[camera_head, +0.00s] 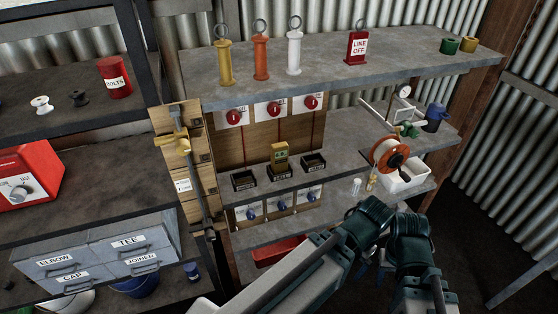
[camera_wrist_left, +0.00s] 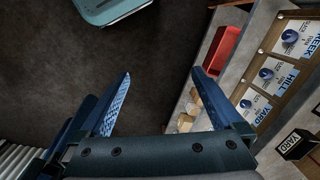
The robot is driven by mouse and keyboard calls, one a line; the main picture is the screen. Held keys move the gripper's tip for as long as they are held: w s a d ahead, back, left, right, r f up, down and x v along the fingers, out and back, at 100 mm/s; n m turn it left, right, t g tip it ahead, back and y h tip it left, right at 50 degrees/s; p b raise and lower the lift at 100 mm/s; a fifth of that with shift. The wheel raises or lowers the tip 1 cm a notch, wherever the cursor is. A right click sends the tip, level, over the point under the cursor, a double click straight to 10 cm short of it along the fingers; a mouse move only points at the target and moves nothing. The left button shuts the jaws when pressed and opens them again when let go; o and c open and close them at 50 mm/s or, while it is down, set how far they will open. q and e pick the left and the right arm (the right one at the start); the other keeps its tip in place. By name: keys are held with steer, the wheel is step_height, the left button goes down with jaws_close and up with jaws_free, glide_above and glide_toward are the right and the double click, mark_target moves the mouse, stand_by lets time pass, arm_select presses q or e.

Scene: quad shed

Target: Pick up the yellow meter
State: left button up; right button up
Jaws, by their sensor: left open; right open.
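The yellow meter (camera_head: 279,155) is a small upright yellow block with a dark face. It stands at the middle black tray (camera_head: 281,172) on the middle shelf, between two other black trays. No gripper touches it. My left gripper (camera_wrist_left: 161,73) is open and empty in the left wrist view, with dark floor between its blue fingers, beside the lower shelves. My right gripper (camera_head: 376,258) is low in the head view, right of and below the meter, partly hidden among the arm links; I see nothing held in it. The meter does not show in the left wrist view.
Red switches (camera_head: 271,109) and blue switches (camera_head: 283,205) sit on boards above and below the shelf. A cord reel (camera_head: 390,154) and a white bin (camera_head: 405,176) stand at right. A red tray (camera_wrist_left: 222,48) is on a low shelf.

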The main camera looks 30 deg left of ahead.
stand_by(0.4)
arm_select(q)
steer(key=n+t+y+b, duration=1.2)
steer(key=n+y+b, duration=0.1)
steer(key=n+b, duration=0.15)
glide_toward(281, 151)
steer(key=shift+m+h, duration=0.3)
steer(key=shift+m, duration=0.15)
steer(key=x, duration=0.9)
steer(key=shift+w+a+r, duration=0.1)
steer(key=shift+a+r, duration=0.15)
steer(key=shift+a, duration=0.05)
steer(key=shift+x, duration=2.65)
steer(key=shift+d+f, duration=0.1)
jaws_close()
